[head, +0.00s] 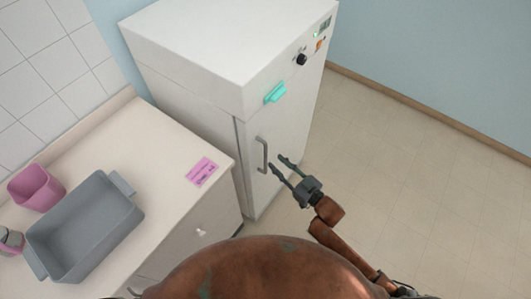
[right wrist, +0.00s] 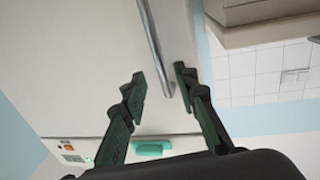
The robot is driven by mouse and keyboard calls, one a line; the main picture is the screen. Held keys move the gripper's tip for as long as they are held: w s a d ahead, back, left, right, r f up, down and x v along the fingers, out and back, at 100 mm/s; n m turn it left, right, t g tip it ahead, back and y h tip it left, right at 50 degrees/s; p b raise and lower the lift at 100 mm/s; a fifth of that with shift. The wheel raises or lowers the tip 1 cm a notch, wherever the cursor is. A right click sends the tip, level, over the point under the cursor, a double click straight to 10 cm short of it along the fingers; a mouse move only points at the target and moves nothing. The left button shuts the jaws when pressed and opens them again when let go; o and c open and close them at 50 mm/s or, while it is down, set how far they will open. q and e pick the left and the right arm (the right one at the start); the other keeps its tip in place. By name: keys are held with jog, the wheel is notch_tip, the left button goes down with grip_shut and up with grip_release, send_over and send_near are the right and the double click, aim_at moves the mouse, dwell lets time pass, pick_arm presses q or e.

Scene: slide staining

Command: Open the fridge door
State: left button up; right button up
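The white fridge (head: 215,60) stands behind the counter's right end, and its door (head: 278,130) looks shut. A grey vertical bar handle (head: 262,155) is on the door's left side. My right gripper (head: 279,165) is open in front of the door, just right of the handle in the head view. In the right wrist view the handle (right wrist: 158,45) runs toward the gap between the open fingers (right wrist: 160,82). I cannot tell whether the fingers touch it; nothing is gripped.
The counter (head: 140,150) left of the fridge holds a grey tray (head: 125,183), a pink cup (head: 50,190) and a pink label (head: 202,171). A teal piece (head: 275,93) is on the fridge front above the handle. Floor (head: 400,150) to the right is clear.

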pick_arm(q)
jog(key=shift+w+f, duration=0.25)
jog(key=shift+w, duration=0.25)
pick_arm(e)
jog(key=x, duration=0.7)
jog(key=shift+a, duration=0.2)
jog(key=shift+w, duration=0.15)
jog(key=shift+c, duration=0.5)
grip_shut()
pick_arm(q)
jog(key=shift+w+d, duration=0.1)
